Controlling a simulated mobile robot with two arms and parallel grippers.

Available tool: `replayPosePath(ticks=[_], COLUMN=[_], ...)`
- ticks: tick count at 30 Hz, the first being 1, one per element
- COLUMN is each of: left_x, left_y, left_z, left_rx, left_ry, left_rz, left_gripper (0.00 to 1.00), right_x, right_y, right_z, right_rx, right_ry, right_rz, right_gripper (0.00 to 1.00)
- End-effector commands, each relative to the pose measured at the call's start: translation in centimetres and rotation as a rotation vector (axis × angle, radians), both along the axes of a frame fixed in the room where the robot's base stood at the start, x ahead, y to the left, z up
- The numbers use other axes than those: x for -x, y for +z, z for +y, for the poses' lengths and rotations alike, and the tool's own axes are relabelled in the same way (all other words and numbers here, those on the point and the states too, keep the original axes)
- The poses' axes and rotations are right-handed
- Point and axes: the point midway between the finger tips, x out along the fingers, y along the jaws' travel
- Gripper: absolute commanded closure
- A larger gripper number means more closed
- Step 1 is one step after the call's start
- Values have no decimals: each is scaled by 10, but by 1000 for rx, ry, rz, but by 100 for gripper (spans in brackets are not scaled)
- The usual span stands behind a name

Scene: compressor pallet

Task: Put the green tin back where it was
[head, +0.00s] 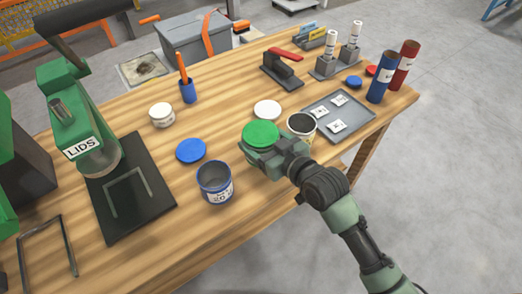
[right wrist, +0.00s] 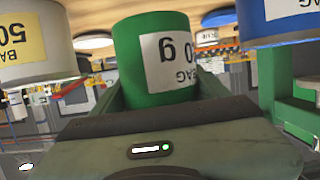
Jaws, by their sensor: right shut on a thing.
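The green tin (right wrist: 158,62) sits between the fingers of my right gripper (head: 263,146), which is shut on it. In the head view its round green top (head: 261,133) shows above the fingers, and the gripper hides most of its side. In the right wrist view its white label shows inverted. I cannot tell whether its base touches the table. An open blue tin (head: 214,184) stands to its left and nearer the front, and an open tin with a pale label (head: 301,125) stands close to its right. My left gripper is not in view.
On the wooden table (head: 240,235), a blue lid (head: 191,151) and a white lid (head: 267,110) lie near the green tin. A grey tray (head: 364,117) is to the right. A green press marked LIDS (head: 75,125) stands left. The front middle edge is clear.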

Motion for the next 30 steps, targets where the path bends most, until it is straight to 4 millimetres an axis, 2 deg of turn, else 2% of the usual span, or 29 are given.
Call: replayPosePath(ticks=[11, 23, 24, 25, 26, 30], left_x=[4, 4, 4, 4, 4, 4], left_y=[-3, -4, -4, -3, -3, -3], left_z=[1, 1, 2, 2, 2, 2], left_rx=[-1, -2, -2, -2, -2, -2], left_ry=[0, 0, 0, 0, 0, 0], left_rz=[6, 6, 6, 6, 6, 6], left_gripper=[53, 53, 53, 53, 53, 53], right_x=[0, 0, 0, 0, 0, 0], right_y=[-44, -50, -49, -49, -49, -49], right_z=[-1, 0, 0, 0, 0, 0], right_rx=[1, 0, 0, 0, 0, 1], right_ry=[-1, -1, -1, -1, -1, -1], right_rz=[-1, -2, -2, -2, -2, -1], right_gripper=[67, 67, 14, 5, 3, 3])
